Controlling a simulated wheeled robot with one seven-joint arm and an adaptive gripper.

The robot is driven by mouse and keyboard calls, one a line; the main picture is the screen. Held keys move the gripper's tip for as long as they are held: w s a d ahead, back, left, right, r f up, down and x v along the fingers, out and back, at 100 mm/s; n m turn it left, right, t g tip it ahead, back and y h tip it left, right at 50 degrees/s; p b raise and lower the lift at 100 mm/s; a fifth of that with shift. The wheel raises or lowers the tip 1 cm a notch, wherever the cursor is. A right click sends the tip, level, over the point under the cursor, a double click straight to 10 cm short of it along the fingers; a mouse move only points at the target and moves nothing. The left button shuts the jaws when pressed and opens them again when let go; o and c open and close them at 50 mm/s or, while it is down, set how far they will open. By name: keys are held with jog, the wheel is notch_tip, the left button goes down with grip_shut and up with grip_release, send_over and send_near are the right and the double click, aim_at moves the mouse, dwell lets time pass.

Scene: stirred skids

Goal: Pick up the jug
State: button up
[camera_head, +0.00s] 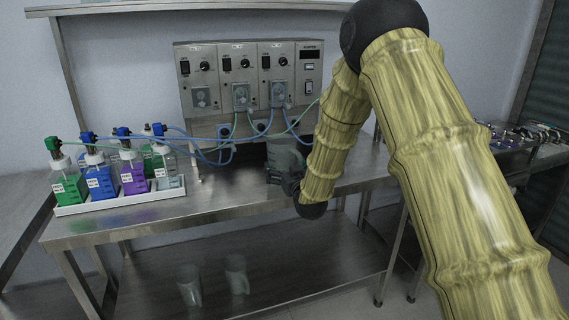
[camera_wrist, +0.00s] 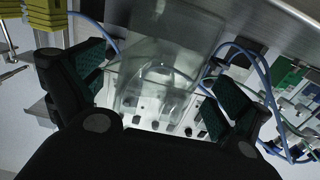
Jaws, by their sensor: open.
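A clear, greenish-grey jug (camera_head: 286,150) stands on the steel bench in front of the control unit, partly hidden by my arm and gripper. In the wrist view the see-through jug (camera_wrist: 163,75) lies between my two spread fingers, with the panel showing through it. My gripper (camera_wrist: 155,90) is open, with one dark finger on each side of the jug. I cannot tell whether either finger touches it. In the head view my gripper (camera_head: 285,181) is at the jug's near side, low over the bench, mostly hidden behind my wrist.
A steel control unit (camera_head: 250,80) with knobs and pumps stands behind, with blue and green tubes (camera_head: 205,139) running left. Several coloured bottles stand in a white tray (camera_head: 120,200) on the left. Two clear vessels (camera_head: 188,284) (camera_head: 237,274) stand on the lower shelf. The bench front (camera_head: 220,208) is clear.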

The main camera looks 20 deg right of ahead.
jog(key=shift+w, duration=0.1)
jog(key=c, duration=1.8)
jog(key=shift+c, duration=0.3)
jog(key=shift+r, duration=0.1)
